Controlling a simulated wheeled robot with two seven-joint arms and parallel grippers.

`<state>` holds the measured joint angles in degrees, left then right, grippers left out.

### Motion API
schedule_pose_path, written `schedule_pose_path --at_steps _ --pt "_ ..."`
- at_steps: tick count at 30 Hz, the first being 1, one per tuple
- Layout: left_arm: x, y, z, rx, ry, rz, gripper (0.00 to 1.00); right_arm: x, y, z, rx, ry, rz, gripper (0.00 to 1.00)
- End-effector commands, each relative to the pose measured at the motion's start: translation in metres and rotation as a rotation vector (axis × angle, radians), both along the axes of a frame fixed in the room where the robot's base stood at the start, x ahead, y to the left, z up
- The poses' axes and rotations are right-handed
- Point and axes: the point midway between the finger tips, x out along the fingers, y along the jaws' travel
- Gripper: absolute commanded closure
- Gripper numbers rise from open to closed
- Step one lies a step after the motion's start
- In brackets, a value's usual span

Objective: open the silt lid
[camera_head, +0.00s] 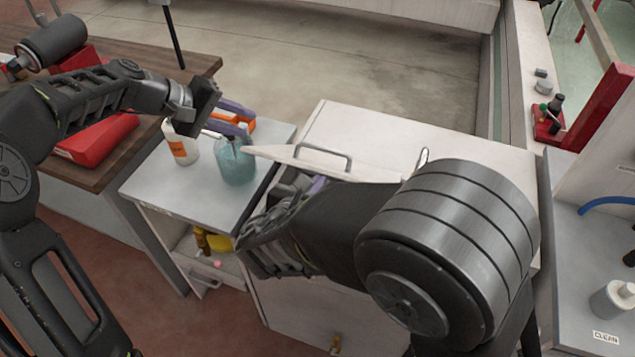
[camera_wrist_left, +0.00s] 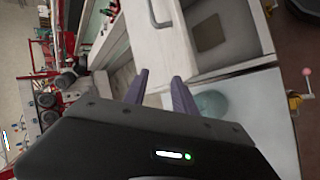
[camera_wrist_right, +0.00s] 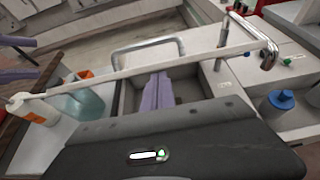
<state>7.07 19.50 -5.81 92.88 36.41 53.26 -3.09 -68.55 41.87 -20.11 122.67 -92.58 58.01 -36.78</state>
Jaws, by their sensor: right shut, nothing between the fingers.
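The silt lid (camera_head: 325,162) is a pale panel with a metal bar handle (camera_head: 322,153). It stands raised and tilted over the white cabinet. In the right wrist view the lid (camera_wrist_right: 200,62) appears nearly edge-on, above an open recess. My right gripper (camera_head: 316,184) is shut and empty beneath the lid, largely hidden by my own arm. Its closed purple fingers also show in the right wrist view (camera_wrist_right: 158,92); I cannot tell whether they touch the lid. My left gripper (camera_head: 236,116) is open, left of the lid and above the small grey-topped cabinet.
A teal jar (camera_head: 234,163) and a white bottle with an orange label (camera_head: 182,143) stand close below my left gripper. The white cabinet top (camera_head: 385,140) is clear behind the lid. A red container (camera_head: 98,138) rests on the wooden table.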

Motion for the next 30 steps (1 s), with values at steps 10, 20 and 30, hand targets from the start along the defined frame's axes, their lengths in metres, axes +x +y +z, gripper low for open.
schedule_pose_path --at_steps 10,20,30 --pt "-0.043 0.037 -0.121 0.148 0.033 -0.026 0.67 0.000 0.000 0.001 0.000 -0.002 0.000 1.00" --pt "-0.179 -0.009 -0.303 0.333 0.404 -0.112 0.67 0.001 0.000 0.001 0.000 -0.002 -0.001 1.00" --pt "-0.311 -0.097 -0.391 0.464 0.266 -0.355 0.67 0.001 0.000 0.001 0.000 -0.002 -0.001 1.00"
